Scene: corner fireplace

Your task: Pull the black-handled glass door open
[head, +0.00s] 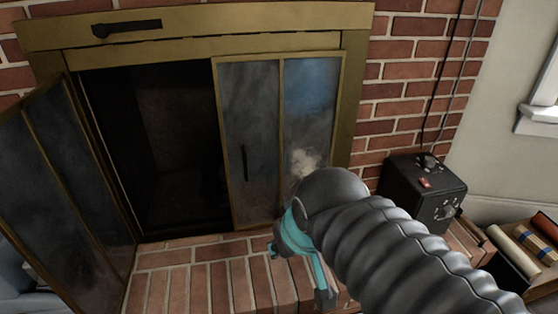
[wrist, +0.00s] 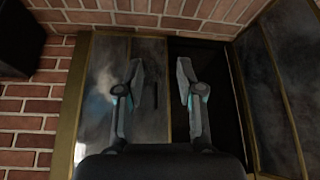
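The right glass door (head: 262,110) is shut in the brass frame. It has two smoky panes and a thin upright black handle (head: 245,163) on its left pane. In the wrist view the same door (wrist: 107,65) fills the left and middle, and its handle (wrist: 155,95) shows between my fingers, farther off. My gripper (wrist: 160,70) is open, with its two fingers well apart and nothing held. In the head view my gripper (head: 300,245) is low, right of the handle, largely hidden by my arm. I see no contact with the handle.
The left glass door (head: 75,165) stands swung outward, leaving the dark firebox (head: 155,150) open. A brick hearth (head: 200,285) lies below. A black box with knobs (head: 420,190) and a crate of rolled items (head: 520,250) stand at right. A black lever (head: 127,28) is on the frame above.

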